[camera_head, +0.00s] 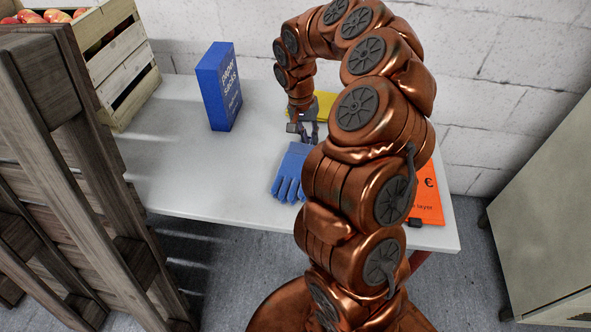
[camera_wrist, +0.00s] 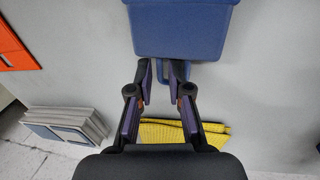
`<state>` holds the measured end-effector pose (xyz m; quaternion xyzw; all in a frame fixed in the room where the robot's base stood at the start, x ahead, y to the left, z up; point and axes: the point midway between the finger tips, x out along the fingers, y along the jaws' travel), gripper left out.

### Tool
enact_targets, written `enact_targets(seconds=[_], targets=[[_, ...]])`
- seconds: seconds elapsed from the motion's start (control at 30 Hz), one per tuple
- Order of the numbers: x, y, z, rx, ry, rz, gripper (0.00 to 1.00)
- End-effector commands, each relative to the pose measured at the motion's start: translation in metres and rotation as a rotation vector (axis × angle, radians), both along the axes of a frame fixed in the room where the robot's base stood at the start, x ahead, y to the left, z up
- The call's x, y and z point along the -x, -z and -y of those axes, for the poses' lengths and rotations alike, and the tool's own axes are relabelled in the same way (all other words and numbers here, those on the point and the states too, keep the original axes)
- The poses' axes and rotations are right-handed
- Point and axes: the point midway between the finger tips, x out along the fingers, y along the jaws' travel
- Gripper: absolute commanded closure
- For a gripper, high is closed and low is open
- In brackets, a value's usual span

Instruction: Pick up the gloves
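The blue gloves (camera_head: 290,173) lie flat on the white table, fingers towards the table's front edge; my arm hides their right side. In the wrist view the blue gloves (camera_wrist: 185,28) fill the top middle, with a small blue loop at their near edge. My gripper (camera_head: 307,136) is over the table just behind the cuff end of the gloves. In the wrist view my gripper (camera_wrist: 162,75) is open, its fingertips apart near the loop and the cuff edge. I see nothing held. Whether the tips touch the gloves I cannot tell.
A blue paper-sacks box (camera_head: 218,88) stands to the left. A yellow cloth (camera_wrist: 185,132) lies behind my gripper. An orange sign (camera_head: 429,195) and a grey stack (camera_wrist: 65,124) are on the table. A wooden crate (camera_head: 118,60) of apples is at the left; a cabinet (camera_head: 545,200) is right.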

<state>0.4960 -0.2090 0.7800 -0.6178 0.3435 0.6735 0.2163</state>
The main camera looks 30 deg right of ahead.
Motion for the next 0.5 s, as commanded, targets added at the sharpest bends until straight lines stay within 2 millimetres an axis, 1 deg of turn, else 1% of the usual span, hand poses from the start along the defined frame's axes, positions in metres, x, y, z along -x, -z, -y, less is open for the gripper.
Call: enact_targets(seconds=[0.03, 0.13, 0.37, 0.5], targets=[[0.0009, 0.0043, 0.0003, -0.001, 0.000, -0.001, 0.82], [0.0013, 0.0089, 0.0015, 0.000, 0.001, 0.000, 0.82], [0.0013, 0.0096, 0.0018, 0.001, 0.001, 0.001, 0.82], [0.0014, 0.0095, 0.0017, 0.001, 0.001, 0.001, 0.96]])
